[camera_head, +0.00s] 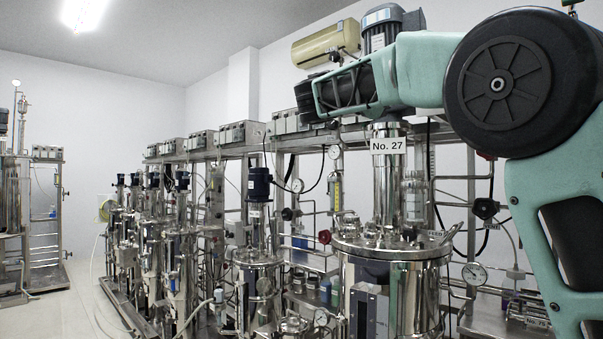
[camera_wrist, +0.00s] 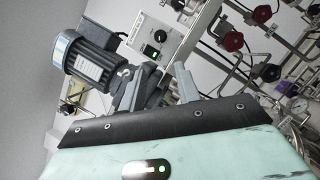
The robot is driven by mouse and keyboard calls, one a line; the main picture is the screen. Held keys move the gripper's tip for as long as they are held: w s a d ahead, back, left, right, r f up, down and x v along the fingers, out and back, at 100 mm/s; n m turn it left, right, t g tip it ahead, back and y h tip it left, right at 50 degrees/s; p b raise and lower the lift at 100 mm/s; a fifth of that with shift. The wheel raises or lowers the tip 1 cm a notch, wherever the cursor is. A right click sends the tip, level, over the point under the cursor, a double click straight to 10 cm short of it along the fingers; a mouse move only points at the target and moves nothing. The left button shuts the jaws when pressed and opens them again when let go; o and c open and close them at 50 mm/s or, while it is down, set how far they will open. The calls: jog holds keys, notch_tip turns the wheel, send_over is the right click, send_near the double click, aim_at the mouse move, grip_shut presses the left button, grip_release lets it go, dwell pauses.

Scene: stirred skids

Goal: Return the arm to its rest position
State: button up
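My arm (camera_head: 560,180) is teal and black. It rises at the right of the head view, bends at a large black round joint and reaches left across the top of the nearest steel vessel. My gripper (camera_head: 303,97) is at the left end of the arm, in front of the instrument shelf. In the wrist view the two grey fingers of my gripper (camera_wrist: 156,85) stand apart with nothing between them. A control box and a dark motor show beyond them.
The nearest stirred vessel (camera_head: 390,265), marked No. 27, stands below my arm. A dark motor (camera_wrist: 86,57) and a grey control box (camera_wrist: 157,38) show past the fingers. Valves, gauges and pipes crowd the right. More skids line the left, beside open floor (camera_head: 75,310).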

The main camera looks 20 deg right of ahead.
jog(key=w+a+f+n+t+y, duration=0.2)
jog(key=a+f+y, duration=0.15)
jog(key=f, duration=0.55)
jog(key=w+a+f+n+t+y, duration=0.2)
jog(key=f+y, duration=0.2)
jog(key=f, duration=0.5)
jog(key=s+a+f+y+p, duration=0.1)
jog(key=s+a+f+y, duration=0.15)
jog(key=a+f, duration=0.35)
jog(key=s+a+f+y, duration=0.2)
jog(key=a+f+y, duration=0.2)
jog(key=f, duration=0.5)
jog(key=s+a+f+m+g+y, duration=0.2)
jog(key=s+a+f, duration=0.3)
jog(key=s, duration=0.4)
jog(key=s+a+f+m+g+y+p, duration=0.1)
jog(key=s+a+f+g+y, duration=0.1)
jog(key=s+a+f, duration=0.4)
jog(key=s+a+f+m+g+y, duration=0.2)
jog(key=s+a+f, duration=0.3)
jog(key=s, duration=0.8)
notch_tip(320, 180, down, 4)
jog(key=shift+s+a+r+m+g+y+p, duration=0.15)
jog(key=shift+s+m+g+y+p, duration=0.2)
jog(key=shift+y, duration=0.55)
